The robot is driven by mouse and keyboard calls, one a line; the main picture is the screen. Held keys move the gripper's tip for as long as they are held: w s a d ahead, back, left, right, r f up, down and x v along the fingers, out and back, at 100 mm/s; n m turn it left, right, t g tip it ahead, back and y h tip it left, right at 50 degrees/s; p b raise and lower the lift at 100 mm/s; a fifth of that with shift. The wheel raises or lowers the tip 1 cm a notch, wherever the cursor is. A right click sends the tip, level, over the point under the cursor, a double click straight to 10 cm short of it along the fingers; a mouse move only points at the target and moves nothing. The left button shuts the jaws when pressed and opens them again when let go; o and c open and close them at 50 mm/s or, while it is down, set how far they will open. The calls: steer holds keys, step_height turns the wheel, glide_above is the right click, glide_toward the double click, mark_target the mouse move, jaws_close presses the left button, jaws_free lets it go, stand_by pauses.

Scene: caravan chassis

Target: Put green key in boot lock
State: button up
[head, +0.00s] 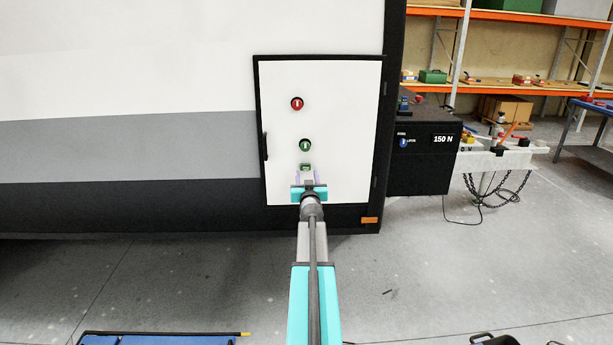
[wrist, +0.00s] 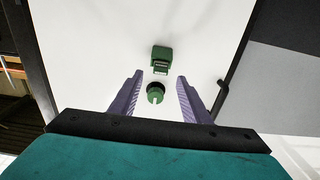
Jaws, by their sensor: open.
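A white door panel (head: 345,120) carries a round red lock-like piece (head: 297,103) high up. A round green piece (head: 305,145) with a pale slot or mark sits below it. A small blocky green piece (head: 305,167) is lowest. The wrist view is upside down; it shows the blocky piece (wrist: 161,60) and the round green piece (wrist: 155,93) on a dark ring. I cannot tell which is the key. My gripper (head: 307,174) is open, with purple fingers (wrist: 159,77) pointing at the panel. The round piece appears between them in the wrist view; contact is unclear.
A black door handle (head: 264,147) is at the panel's left edge. A dark box marked 150 N (head: 420,150) stands to the right, beside a bench (head: 500,158) with chains. An orange marker (head: 369,220) is below the door. The grey floor before the door is largely clear.

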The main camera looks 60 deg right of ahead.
steer(key=b+v, duration=0.1)
steer(key=v, duration=0.7)
stand_by(0.4)
steer(key=shift+c, duration=0.4)
